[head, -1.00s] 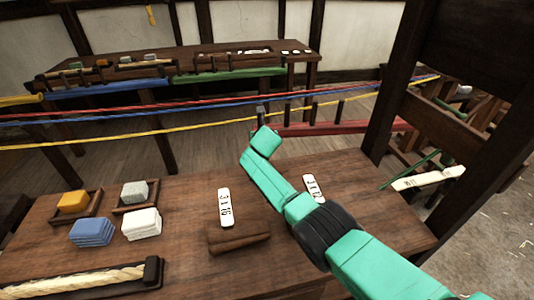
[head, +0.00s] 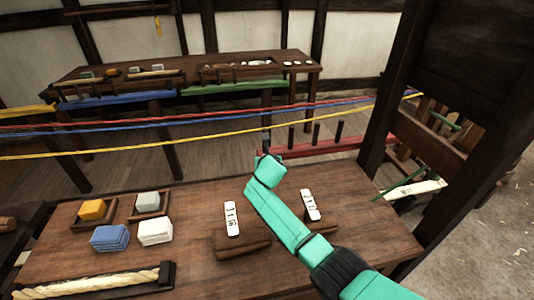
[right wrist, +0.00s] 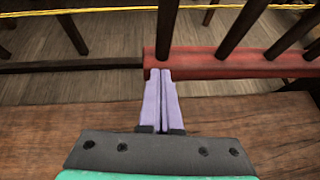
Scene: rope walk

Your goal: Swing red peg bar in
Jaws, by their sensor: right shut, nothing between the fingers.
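The red peg bar (head: 325,146) lies just beyond the far edge of the wooden table in the head view, with several dark upright pegs along it. Its right part passes behind the dark post. In the right wrist view the bar (right wrist: 235,66) runs from the middle to the right edge. My right gripper (right wrist: 162,74) is shut with nothing between its fingers. Its tips overlap the bar's left end, just below a peg; contact cannot be told. In the head view the right gripper (head: 266,151) is small and partly hidden by its own wrist. My left gripper is not in view.
Red, blue and yellow ropes (head: 190,146) stretch across beyond the table. A dark post (head: 392,110) stands at the right. Two labelled tags (head: 232,218), coloured blocks and a rope tray (head: 100,284) are on the table. A blue bar and a green bar (head: 235,87) are farther back.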

